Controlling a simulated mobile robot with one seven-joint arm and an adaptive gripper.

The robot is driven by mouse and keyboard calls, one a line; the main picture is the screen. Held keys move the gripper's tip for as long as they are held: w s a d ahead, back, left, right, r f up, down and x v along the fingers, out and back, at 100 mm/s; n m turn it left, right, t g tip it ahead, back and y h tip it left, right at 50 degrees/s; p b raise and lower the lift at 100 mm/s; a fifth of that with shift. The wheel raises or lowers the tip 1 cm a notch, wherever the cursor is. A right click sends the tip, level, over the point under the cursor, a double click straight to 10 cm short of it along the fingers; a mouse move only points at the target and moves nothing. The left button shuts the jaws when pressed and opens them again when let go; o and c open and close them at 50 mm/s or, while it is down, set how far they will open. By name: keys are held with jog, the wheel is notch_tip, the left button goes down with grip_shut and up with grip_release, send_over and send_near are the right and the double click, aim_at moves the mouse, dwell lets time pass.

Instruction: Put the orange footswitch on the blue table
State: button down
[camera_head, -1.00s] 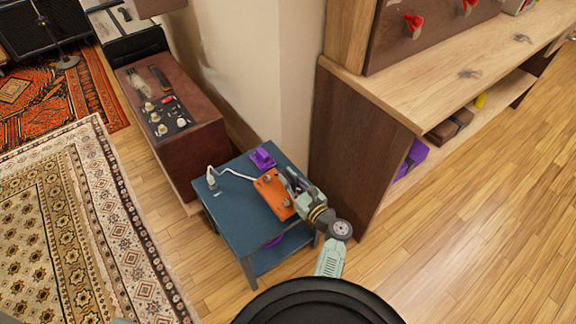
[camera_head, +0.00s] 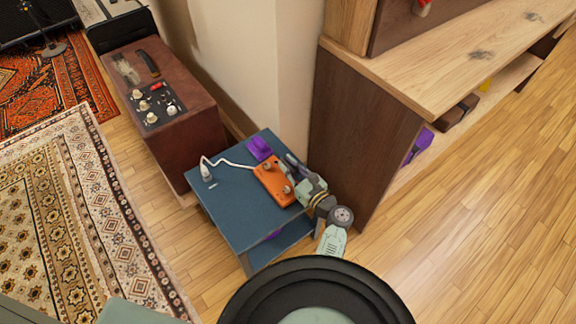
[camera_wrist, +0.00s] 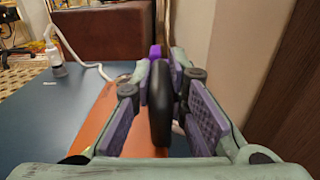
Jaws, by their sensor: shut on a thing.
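The orange footswitch (camera_head: 270,181), a flat box with round knobs, is over the top of the blue table (camera_head: 235,205), near its right side. It looks flat on or very close to the top; I cannot tell whether it touches. My gripper (camera_head: 294,172) reaches in from the right over the footswitch. In the wrist view my gripper (camera_wrist: 162,105) has its purple-padded fingers either side of a dark rounded part (camera_wrist: 160,100), which appears to be a footswitch knob. The orange body (camera_wrist: 95,125) shows below and left, partly hidden by the fingers.
A purple object (camera_head: 259,149) sits behind the footswitch on the table. A white cable runs to a white plug-like piece (camera_head: 206,173) at the left. A wooden shelf unit (camera_head: 365,140) stands close on the right, a brown amp (camera_head: 165,105) behind left. The table's front left is clear.

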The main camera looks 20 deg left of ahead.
jog(key=c, duration=1.6)
grip_release()
jog(key=b+v, duration=0.1)
jog(key=v, duration=1.1)
jog(key=shift+s+b, duration=0.1)
jog(key=shift+b, duration=0.2)
